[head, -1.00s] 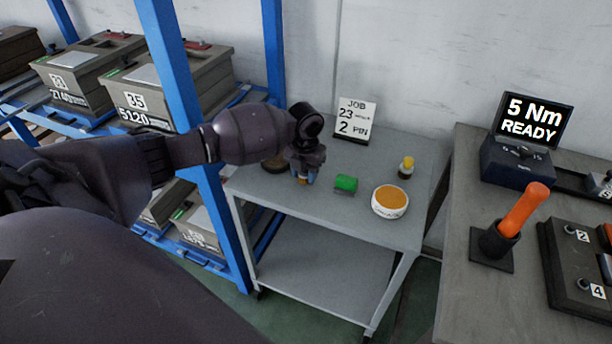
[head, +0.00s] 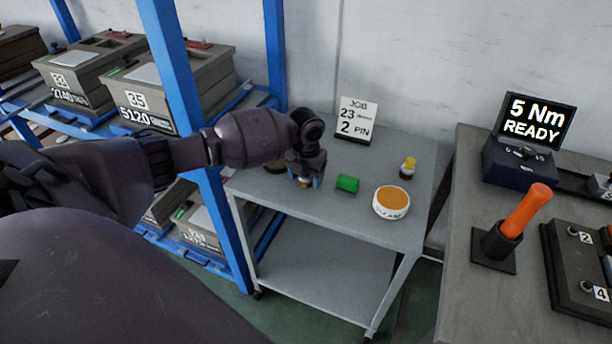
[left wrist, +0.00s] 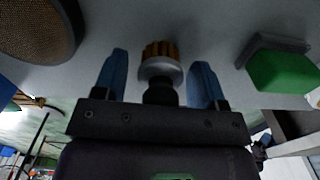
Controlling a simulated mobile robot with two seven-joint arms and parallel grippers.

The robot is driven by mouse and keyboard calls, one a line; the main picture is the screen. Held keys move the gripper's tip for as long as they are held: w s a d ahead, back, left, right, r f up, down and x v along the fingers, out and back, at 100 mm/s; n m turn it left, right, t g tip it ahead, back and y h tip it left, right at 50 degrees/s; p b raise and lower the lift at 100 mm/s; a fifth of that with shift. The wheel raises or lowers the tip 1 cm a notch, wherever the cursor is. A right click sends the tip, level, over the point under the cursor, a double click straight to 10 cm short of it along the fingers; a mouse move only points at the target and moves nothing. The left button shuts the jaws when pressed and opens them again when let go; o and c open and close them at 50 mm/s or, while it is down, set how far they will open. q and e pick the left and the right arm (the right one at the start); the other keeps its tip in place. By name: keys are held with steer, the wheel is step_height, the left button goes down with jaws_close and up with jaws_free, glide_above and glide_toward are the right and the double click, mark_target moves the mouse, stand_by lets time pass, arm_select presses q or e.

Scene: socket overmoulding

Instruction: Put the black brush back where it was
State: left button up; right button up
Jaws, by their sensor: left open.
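My left gripper (head: 305,183) is low over the grey trolley top and open. In the left wrist view, a small piece with a black body, a grey collar and ribbed brown bristle-like end (left wrist: 160,62) sits between the two blue fingers (left wrist: 160,88), with a gap on each side. It looks like the black brush. In the head view it is mostly hidden by the gripper. I cannot tell whether it touches the trolley top. My right gripper is not in view.
A green block (head: 347,184) lies just right of the gripper. A white tub with orange contents (head: 391,202) and a yellow-capped bottle (head: 407,168) stand further right. A dark round pad or tin (head: 274,166) is left, partly hidden. A job sign (head: 356,120) stands behind. A blue rack post (head: 226,225) is close left.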

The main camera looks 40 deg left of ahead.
arm_select(q)
step_height(320, 180, up, 12)
steer(key=shift+r+p, duration=0.15)
steer(key=shift+p, duration=0.75)
